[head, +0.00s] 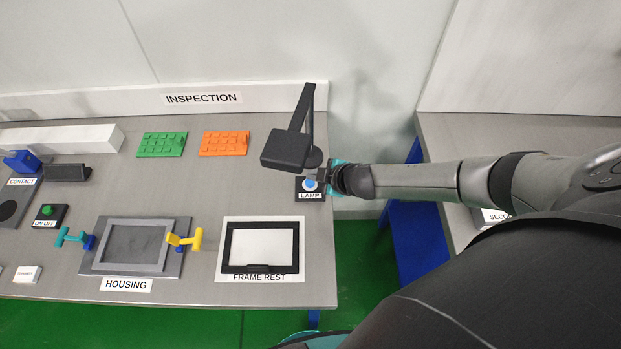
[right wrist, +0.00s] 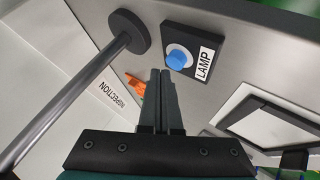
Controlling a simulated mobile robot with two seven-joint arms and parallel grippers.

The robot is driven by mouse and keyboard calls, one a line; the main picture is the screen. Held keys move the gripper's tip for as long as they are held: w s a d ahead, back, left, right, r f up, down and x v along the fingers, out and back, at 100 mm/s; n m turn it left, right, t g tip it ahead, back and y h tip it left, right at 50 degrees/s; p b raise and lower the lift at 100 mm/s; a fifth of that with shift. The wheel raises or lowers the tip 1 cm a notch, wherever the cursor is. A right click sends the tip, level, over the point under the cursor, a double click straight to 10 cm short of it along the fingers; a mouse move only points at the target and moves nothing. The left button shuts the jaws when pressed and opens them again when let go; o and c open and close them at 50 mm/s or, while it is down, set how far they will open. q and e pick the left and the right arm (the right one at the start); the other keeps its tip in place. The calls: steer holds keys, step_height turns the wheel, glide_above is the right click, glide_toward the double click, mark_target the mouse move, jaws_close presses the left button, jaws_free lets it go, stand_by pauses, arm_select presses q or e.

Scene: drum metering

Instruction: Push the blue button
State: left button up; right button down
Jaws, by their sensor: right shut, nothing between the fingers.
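The blue button (head: 310,184) sits in a white ring on a dark plate marked LAMP, near the right end of the grey table. In the right wrist view the blue button (right wrist: 177,59) stands out from its ring, and nothing touches it there. My right gripper (head: 325,176) is just right of the button in the head view. In the right wrist view its fingers (right wrist: 160,72) are shut together and empty, with their tips just below and left of the button. My left gripper is not in view.
A black lamp (head: 287,149) on a post stands right behind the button. A framed panel (head: 262,248) marked FRAME REST lies in front. Orange (head: 224,143) and green (head: 161,144) blocks lie behind left. The table between the panel and the housing (head: 136,246) is clear.

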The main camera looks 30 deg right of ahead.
step_height(320, 180, up, 4)
steer(key=p, duration=0.4)
step_height(320, 180, up, 2)
steer(key=shift+p, duration=0.8)
